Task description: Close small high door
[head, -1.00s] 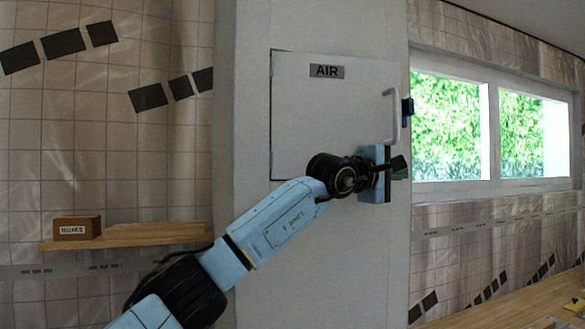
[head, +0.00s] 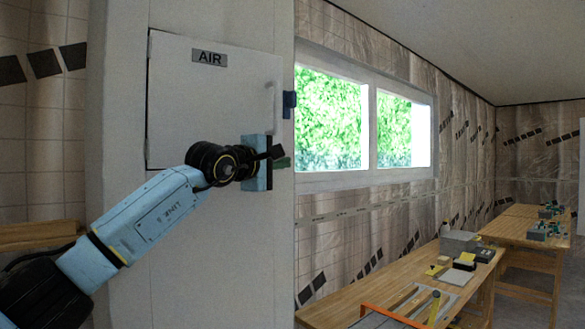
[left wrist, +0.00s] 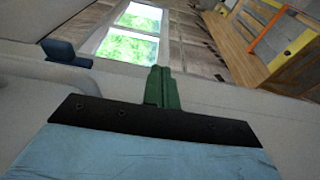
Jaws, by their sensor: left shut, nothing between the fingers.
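The small high door (head: 205,110) is a white panel labelled AIR in the white column. In the head view it lies flush or nearly flush with its frame. Its pale handle (head: 272,105) is at the right edge, with a dark blue latch block (head: 289,104) beside it; the block also shows in the left wrist view (left wrist: 66,53). My left gripper (head: 282,162) is below the handle at the door's lower right. Its green fingers (left wrist: 161,88) are shut together and empty. I cannot tell whether it touches the door. My right gripper is not in view.
A wide window (head: 365,125) is right of the column. Wooden workbenches (head: 390,297) with boxes and tools run along the right wall. A wooden shelf (head: 35,233) is at the left. The space in front of the column's right side looks free.

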